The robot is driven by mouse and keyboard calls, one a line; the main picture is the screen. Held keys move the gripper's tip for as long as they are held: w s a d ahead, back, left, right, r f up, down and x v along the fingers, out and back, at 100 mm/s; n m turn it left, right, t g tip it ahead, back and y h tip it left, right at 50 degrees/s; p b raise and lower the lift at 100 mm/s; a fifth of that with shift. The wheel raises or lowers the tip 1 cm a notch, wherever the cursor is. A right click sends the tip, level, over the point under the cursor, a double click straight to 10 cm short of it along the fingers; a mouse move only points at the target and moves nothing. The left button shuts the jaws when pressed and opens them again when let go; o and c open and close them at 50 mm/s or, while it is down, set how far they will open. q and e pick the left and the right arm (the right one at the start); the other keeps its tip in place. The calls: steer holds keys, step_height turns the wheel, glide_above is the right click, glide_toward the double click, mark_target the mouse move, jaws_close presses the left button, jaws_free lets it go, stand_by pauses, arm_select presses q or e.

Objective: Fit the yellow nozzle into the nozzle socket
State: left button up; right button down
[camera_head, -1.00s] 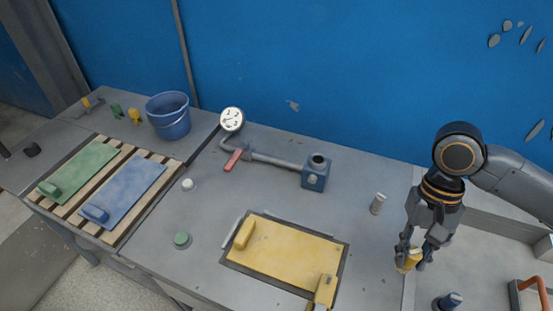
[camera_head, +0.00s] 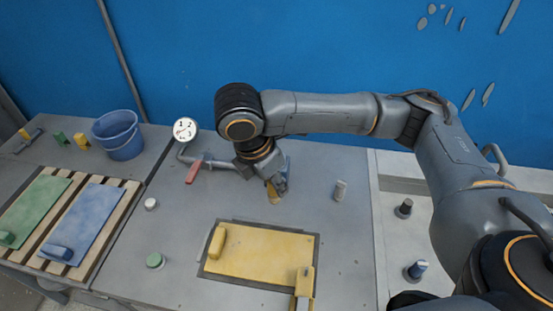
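My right arm comes in from the right and reaches across the table. My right gripper (camera_head: 275,189) is shut on the yellow nozzle (camera_head: 273,195), of which only a part shows between the fingers. It holds the nozzle at the near left side of the blue socket block (camera_head: 288,166) at the end of the grey pipe. The gripper hides most of the block and its openings. I cannot tell whether the nozzle touches the block. My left gripper is not in view.
The yellow panel (camera_head: 262,256) lies in its mould in front. A grey cylinder (camera_head: 340,190) stands right of the block. A dark nozzle (camera_head: 404,208) and a blue nozzle (camera_head: 416,269) stand on the right surface. A gauge (camera_head: 186,129) and red lever (camera_head: 194,172) are left along the pipe.

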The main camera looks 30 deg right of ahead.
steer(key=shift+w+d+r+n+t, duration=0.1)
steer(key=shift+w+r+n+t, duration=0.1)
steer(key=shift+n, duration=0.4)
steer(key=shift+w+r+n+t, duration=0.1)
steer(key=shift+r+n, duration=0.05)
steer(key=shift+n, duration=0.45)
steer(key=w+d+r+n+t+y+p, duration=0.2)
steer(key=w+r+n+y, duration=0.25)
steer(key=n, duration=1.05)
steer(key=shift+h, duration=0.35)
steer(key=w+d+f+p, duration=0.1)
steer(key=w+d+f, duration=0.1)
steer(key=w+f, duration=0.1)
steer(key=w+d+f+p, duration=0.1)
steer(key=w+d+f, duration=0.1)
steer(key=w+f, duration=0.1)
steer(key=w+d+f+p, duration=0.1)
steer(key=w+d+f, duration=0.2)
steer(key=w, duration=0.2)
steer(key=shift+w+f+p, duration=0.1)
steer(key=shift+f+p, duration=0.15)
steer(key=shift+p, duration=0.15)
steer(key=shift+w+d+f+p, duration=0.1)
steer(key=shift+f+p, duration=0.2)
steer(key=shift+f, duration=0.05)
step_height(320, 180, down, 2)
steer(key=shift+f+p, duration=0.1)
steer(key=shift+p, duration=0.55)
steer(key=shift+f, duration=0.3)
